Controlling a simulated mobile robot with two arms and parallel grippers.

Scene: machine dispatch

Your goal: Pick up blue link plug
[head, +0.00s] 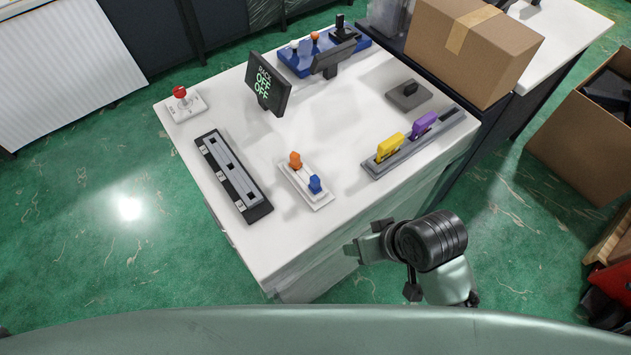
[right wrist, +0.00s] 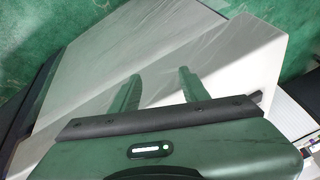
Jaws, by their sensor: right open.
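The blue link plug (head: 315,184) stands on the front end of a small white holder (head: 321,200) on the white table. An orange plug (head: 295,160) stands on the same holder, behind the blue one. My right gripper (head: 352,249) is by the table's front edge, in front and to the right of the blue plug and apart from it. In the right wrist view my right gripper (right wrist: 157,80) shows two separated fingers with nothing between them, against the pale side of the table. The blue plug does not show in that view. My left gripper is not in view.
On the white table (head: 205,95), a black slotted rack (head: 233,177) lies left of the holder. A grey rail (head: 420,148) with yellow (head: 390,146) and purple plugs (head: 423,125) lies right. A small screen (head: 268,84) reading "RACK OFF OFF" and a red button (head: 181,92) stand farther back.

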